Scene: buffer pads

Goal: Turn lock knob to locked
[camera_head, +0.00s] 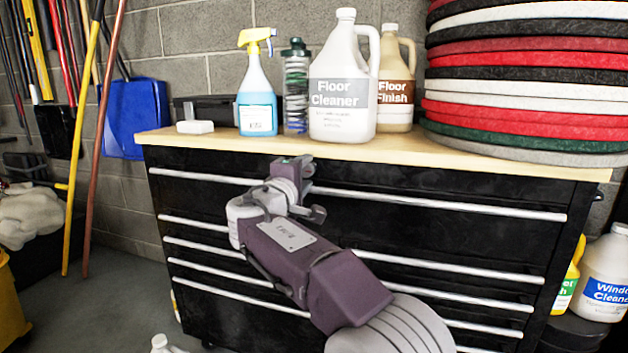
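The black drawer cabinet (430,185) has a light wooden top (225,143) and several long silver drawer handles. My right arm reaches up from the lower right across the cabinet front. My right gripper (292,170) is in front of the top drawer, just below the front edge of the wooden top and near the middle. The gripper points away from me, so its fingertips are hard to make out. I cannot tell if it is open or shut. No lock knob shows clearly; the gripper and wrist cover that part of the drawer front. My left gripper is not in view.
On the top stand a spray bottle (257,90), a Floor Cleaner jug (342,85), a Floor Finish jug (397,75) and stacked pads (530,75). Long handles and a blue dustpan (138,115) are at the left. A Window Cleaner bottle (605,270) stands at the right.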

